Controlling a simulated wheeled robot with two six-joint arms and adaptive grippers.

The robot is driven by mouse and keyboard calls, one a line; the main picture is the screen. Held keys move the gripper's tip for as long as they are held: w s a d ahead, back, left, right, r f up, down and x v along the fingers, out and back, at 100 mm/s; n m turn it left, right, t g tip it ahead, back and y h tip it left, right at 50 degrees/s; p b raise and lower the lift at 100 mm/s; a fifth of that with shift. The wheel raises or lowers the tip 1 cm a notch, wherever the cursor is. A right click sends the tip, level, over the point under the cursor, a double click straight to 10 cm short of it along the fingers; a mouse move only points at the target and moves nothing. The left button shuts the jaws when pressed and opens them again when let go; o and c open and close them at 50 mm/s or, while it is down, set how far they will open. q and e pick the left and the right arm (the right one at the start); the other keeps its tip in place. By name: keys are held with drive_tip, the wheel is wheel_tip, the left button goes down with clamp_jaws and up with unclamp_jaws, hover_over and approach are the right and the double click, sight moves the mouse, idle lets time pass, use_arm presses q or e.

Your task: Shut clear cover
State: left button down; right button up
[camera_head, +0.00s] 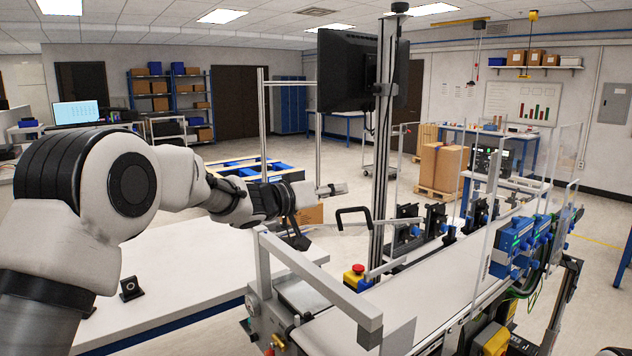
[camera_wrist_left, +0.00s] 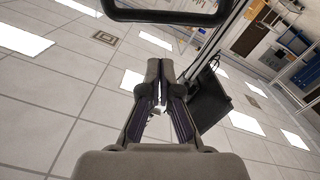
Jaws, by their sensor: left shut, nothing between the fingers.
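The black handle (camera_head: 352,210) stands above the near end of the conveyor, and the clear sheet it belongs to is hard to make out. Light grey bars (camera_head: 318,280) frame that end. My left gripper (camera_head: 342,188) reaches in from the left, its fingertips just above and left of the handle, apart from it as far as I can tell. In the left wrist view the gripper (camera_wrist_left: 160,66) is shut and empty, pointing towards the handle (camera_wrist_left: 165,14), which crosses the top of the picture. My right gripper is not in view.
A metal post (camera_head: 383,140) with a black monitor (camera_head: 347,72) rises behind the handle. A red stop button (camera_head: 357,268) sits below. Clear upright panels (camera_head: 488,225) and blue devices (camera_head: 513,248) line the belt (camera_head: 400,300). A white table (camera_head: 190,275) lies under my left arm.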

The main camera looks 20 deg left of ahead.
sight(340, 233)
use_arm(q)
drive_tip(key=shift+s+d+f, duration=0.1)
drive_tip(key=shift+d+f, duration=0.2)
drive_tip(key=shift+f, duration=0.4)
drive_tip(key=shift+s+d+f, duration=0.1)
drive_tip(key=shift+d+f, duration=0.15)
drive_tip(key=shift+f, duration=0.45)
drive_tip(key=shift+f, duration=0.1)
drive_tip(key=s+d+f+m+b, duration=0.1)
drive_tip(key=d+f+b, duration=0.1)
drive_tip(key=f+b, duration=0.3)
drive_tip(key=s+d+f+m+b, duration=0.2)
drive_tip(key=f+b, duration=0.4)
drive_tip(key=f, duration=0.2)
drive_tip(key=shift+s, duration=0.3)
drive_tip(key=shift+f, duration=0.1)
